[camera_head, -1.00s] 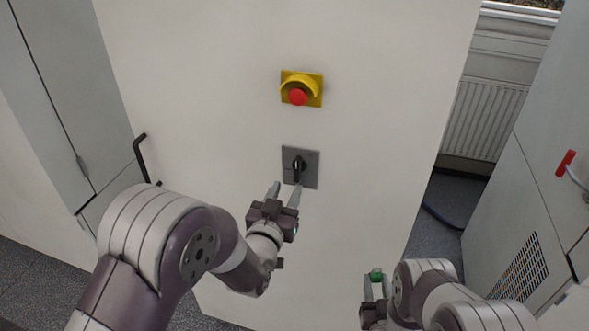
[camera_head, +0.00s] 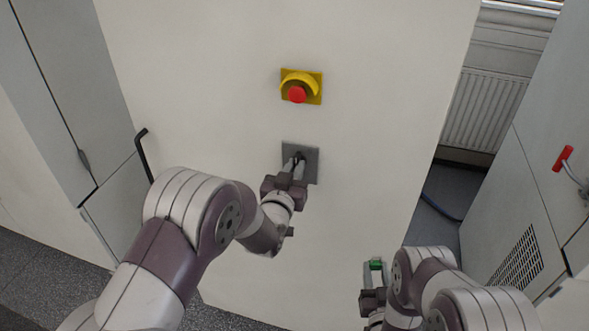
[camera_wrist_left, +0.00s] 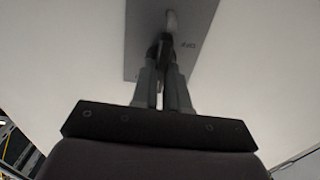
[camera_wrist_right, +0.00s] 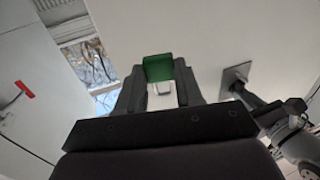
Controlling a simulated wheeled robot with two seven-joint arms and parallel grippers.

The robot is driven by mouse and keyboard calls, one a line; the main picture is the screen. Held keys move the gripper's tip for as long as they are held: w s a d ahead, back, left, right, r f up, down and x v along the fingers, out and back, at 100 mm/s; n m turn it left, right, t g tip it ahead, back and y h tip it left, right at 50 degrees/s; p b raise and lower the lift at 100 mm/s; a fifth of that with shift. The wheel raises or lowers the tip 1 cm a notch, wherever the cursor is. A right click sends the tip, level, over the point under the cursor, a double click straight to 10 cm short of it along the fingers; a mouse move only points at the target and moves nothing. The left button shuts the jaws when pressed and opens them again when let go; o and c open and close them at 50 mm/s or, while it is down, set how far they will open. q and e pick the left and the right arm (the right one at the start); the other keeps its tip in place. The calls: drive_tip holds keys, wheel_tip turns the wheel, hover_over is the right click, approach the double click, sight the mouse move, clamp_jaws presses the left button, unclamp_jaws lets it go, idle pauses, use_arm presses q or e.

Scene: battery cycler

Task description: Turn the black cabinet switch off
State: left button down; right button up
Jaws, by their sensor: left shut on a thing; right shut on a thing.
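The black cabinet switch (camera_head: 298,156) sits on a grey square plate (camera_head: 313,165) on the white cabinet front, and the gripper partly hides it. In the left wrist view the black switch knob (camera_wrist_left: 164,42) shows between the fingertips, with an "OFF" mark on the plate beside it. My left gripper (camera_head: 296,163) is at the switch, its fingers shut on the knob. My right gripper (camera_head: 375,268) is low at the right, away from the switch. It is shut on a small green object (camera_wrist_right: 158,68), seen between its fingertips in the right wrist view.
A red emergency button (camera_head: 297,94) on a yellow plate (camera_head: 315,98) sits above the switch. A black handle (camera_head: 142,155) is on the left. A grey cabinet with a red-handled lever (camera_head: 563,158) stands at the right. The cabinet front around the switch is clear.

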use_arm(q)
drive_tip(key=shift+a+f+n+b, duration=0.1)
drive_tip(key=shift+f+n+b, duration=0.05)
drive_tip(key=shift+n+b, duration=3.45)
drive_tip(key=shift+a+f+n+b, duration=0.1)
drive_tip(key=shift+n+b, duration=2.35)
drive_tip(key=shift+b, duration=2.15)
drive_tip(key=shift+a+f+n+b, duration=0.1)
drive_tip(key=shift+f+n+b, duration=0.05)
drive_tip(key=shift+n+b, duration=3.45)
drive_tip(key=shift+m+b, duration=0.45)
drive_tip(key=shift+b, duration=0.05)
drive_tip(key=c, duration=1.1)
unclamp_jaws()
drive_tip(key=shift+c, duration=0.2)
